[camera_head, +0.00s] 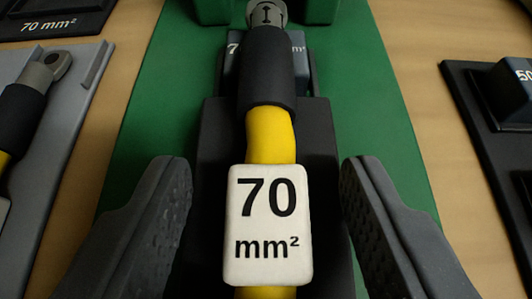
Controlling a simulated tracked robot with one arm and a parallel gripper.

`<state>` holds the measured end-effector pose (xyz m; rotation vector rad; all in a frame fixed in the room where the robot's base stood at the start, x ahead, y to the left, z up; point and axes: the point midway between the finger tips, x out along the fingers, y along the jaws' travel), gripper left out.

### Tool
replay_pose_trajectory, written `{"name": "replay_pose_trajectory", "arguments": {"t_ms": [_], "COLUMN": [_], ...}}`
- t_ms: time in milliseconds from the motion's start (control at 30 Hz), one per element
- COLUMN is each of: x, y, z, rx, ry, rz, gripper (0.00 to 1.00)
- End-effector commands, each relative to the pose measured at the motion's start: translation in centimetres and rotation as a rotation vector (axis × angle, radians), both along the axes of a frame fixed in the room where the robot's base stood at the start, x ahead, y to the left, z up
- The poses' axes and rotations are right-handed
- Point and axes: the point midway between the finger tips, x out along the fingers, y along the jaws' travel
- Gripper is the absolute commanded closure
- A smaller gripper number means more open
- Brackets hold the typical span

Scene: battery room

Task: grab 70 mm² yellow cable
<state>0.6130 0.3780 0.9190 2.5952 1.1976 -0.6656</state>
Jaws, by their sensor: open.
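The yellow cable (270,136) lies lengthwise in the middle of the head camera view. It carries a white tag (268,225) reading "70 mm²". Its upper end has a black sleeve (267,70) and a grey metal lug (266,14). The cable rests on a black holder (220,130) on a green mat. My gripper (268,205) is open, with one dark ridged finger on each side of the tag. A gap shows between each finger and the tag. The lower part of the cable runs out of the frame.
A grey tray (75,130) at the left holds another lugged cable (22,100) with a black sleeve. A black holder marked "70 mm²" (50,27) is at the top left. Another black holder (478,115) is at the right. The green mat (375,110) is bare beside the middle holder.

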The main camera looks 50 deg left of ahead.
Motion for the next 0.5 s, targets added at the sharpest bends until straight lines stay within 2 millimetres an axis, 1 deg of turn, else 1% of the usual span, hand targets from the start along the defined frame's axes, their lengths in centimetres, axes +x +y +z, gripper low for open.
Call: {"name": "replay_pose_trajectory", "arguments": {"t_ms": [33,67,100,167,200,233,500], "x": [-0.01,-0.01,-0.02,-0.02,-0.02,-0.02,0.00], "y": [0.00,0.00,0.00,0.00,-0.01,0.00,-0.02], "z": [-0.01,-0.01,0.00,0.00,0.01,0.02,0.08], "rx": [0.000,0.000,0.000,-0.001,-0.001,-0.001,0.000], "ry": [0.000,0.000,0.000,-0.001,-0.001,-0.001,-0.001], "rz": [0.000,0.000,0.000,0.000,0.000,0.000,0.000], "gripper": [0.53,0.58,0.70,0.86,0.97,1.00,1.00]}}
